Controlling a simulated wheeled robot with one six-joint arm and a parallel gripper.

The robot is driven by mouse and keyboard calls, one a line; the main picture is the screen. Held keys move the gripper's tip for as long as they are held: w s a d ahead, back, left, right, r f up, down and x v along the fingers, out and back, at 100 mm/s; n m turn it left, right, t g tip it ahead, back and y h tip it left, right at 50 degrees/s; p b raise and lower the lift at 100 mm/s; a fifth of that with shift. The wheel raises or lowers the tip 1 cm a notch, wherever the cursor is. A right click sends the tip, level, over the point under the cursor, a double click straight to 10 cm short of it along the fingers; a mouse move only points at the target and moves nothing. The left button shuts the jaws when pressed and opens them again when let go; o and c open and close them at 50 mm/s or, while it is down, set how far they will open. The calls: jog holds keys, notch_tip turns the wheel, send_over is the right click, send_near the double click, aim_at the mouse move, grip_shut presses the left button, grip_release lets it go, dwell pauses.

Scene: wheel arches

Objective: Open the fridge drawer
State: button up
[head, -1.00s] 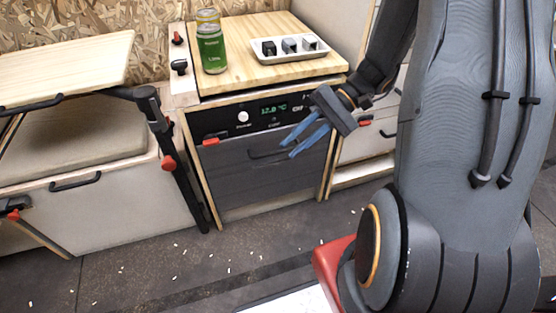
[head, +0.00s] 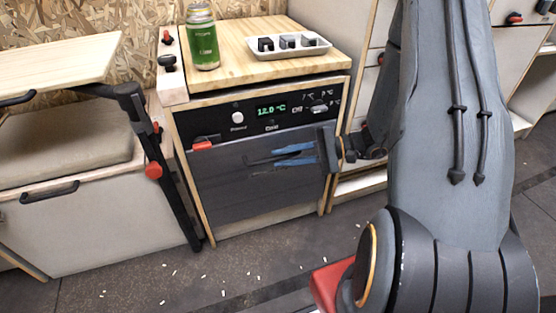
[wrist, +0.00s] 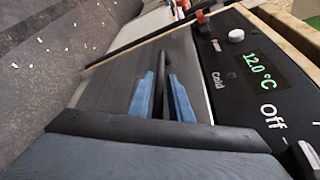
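The fridge drawer (head: 235,200) is a dark grey front below a black control panel (head: 270,112), under a wooden countertop. It looks closed in its wooden frame. Its black bar handle (head: 256,161) runs across the upper part of the front; the handle also shows in the wrist view (wrist: 160,75). My gripper (head: 282,158) reaches in from the right with its blue fingers at the handle. In the wrist view my gripper (wrist: 161,90) has a finger on each side of the handle, with a gap still visible. Firm contact cannot be told.
A green can (head: 203,42) and a white tray (head: 289,46) with small blocks stand on the countertop (head: 250,68). A red latch (head: 203,146) sits at the drawer's upper left. A folding table leg (head: 160,170) stands close left. The floor (head: 215,275) ahead has only small pale bits.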

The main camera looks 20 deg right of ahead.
jog(key=shift+x, duration=1.05)
jog(key=shift+c, duration=0.2)
grip_shut()
jog(key=shift+s, duration=0.15)
